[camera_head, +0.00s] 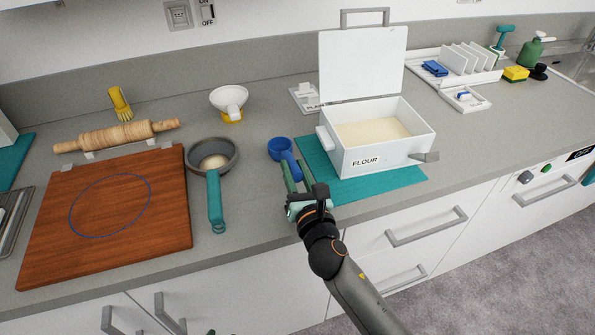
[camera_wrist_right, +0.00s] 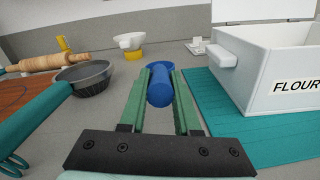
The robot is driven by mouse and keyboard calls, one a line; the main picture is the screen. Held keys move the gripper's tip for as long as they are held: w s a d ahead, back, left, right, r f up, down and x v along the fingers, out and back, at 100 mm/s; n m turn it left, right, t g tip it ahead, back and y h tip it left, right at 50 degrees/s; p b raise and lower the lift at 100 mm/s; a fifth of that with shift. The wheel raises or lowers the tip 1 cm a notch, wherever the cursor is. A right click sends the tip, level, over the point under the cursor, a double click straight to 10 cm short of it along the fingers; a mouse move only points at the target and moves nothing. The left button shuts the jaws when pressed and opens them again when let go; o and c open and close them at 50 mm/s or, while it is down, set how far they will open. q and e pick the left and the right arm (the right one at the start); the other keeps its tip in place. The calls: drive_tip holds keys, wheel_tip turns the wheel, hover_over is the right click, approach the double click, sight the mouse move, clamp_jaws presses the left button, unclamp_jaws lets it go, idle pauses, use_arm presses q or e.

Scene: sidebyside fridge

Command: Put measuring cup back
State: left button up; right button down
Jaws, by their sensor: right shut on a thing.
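The blue measuring cup (camera_head: 279,148) is beside the left edge of the teal mat, left of the flour box. My right gripper (camera_head: 292,167) is shut on the cup's blue handle, with a green finger on each side. In the right wrist view, the handle (camera_wrist_right: 159,90) points back toward the gripper between the fingers (camera_wrist_right: 158,88), and the bowl is mostly hidden behind it. I cannot tell whether the cup touches the counter. My left gripper is not in view.
The open white flour box (camera_head: 381,150) stands on the teal mat (camera_head: 400,185), its lid (camera_head: 361,62) raised. Left are a sieve (camera_head: 212,155), a wooden board (camera_head: 105,230), a rolling pin (camera_head: 115,136) and a white funnel (camera_head: 229,98). A small white holder (camera_head: 304,97) is behind the cup.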

drive_tip(key=shift+a, duration=0.15)
drive_tip(key=shift+f, duration=0.15)
drive_tip(key=c, duration=0.6)
unclamp_jaws()
